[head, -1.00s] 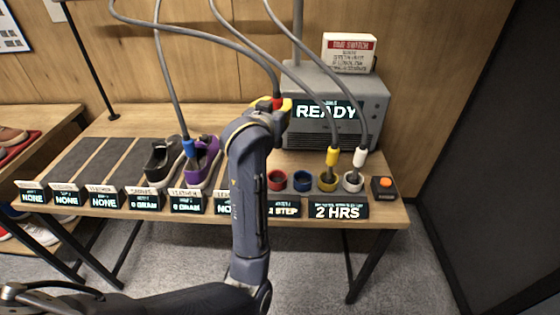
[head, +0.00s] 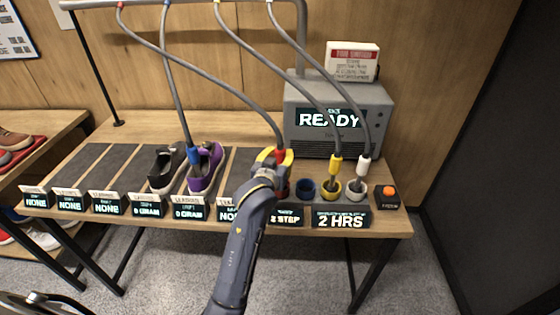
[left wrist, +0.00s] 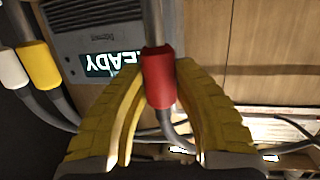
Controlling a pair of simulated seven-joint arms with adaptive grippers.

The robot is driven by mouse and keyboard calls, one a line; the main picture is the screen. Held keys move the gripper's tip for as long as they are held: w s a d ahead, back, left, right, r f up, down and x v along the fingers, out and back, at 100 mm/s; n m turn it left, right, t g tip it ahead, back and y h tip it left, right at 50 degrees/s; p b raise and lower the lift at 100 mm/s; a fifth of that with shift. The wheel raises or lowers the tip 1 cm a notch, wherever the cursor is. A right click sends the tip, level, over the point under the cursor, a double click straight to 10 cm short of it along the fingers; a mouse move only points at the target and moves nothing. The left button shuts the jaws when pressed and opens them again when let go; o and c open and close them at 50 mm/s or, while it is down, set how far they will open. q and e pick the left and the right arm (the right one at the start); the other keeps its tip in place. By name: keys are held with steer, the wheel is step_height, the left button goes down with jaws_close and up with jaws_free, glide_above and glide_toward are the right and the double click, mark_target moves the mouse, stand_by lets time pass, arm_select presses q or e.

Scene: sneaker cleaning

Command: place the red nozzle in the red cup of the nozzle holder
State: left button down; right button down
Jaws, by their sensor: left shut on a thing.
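My left gripper (head: 272,156), with yellow fingers, is shut on the red nozzle (head: 281,157), whose grey hose runs up and left. In the left wrist view the red nozzle (left wrist: 158,78) sits between the two yellow fingers (left wrist: 160,95). The red cup (head: 285,188) is mostly hidden behind my gripper, at the left end of the cup row. The nozzle appears at or just above this cup; I cannot tell whether its tip is inside. My right gripper is not in view.
The blue cup (head: 304,188) looks empty. The yellow nozzle (head: 336,167) and white nozzle (head: 365,165) stand in their cups. The blue nozzle (head: 193,155) is at the purple shoe (head: 207,170). A grey machine (head: 378,110) stands behind; an orange button (head: 388,190) is at right.

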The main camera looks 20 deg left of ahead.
arm_select(q)
steer(key=shift+f, duration=1)
steer(key=c, duration=1.1)
jaws_free()
steer(key=s+r, duration=0.2)
steer(key=s, duration=0.9)
steer(key=shift+s+d+r, duration=0.2)
steer(key=shift+s+r, duration=0.05)
steer(key=shift+s, duration=0.15)
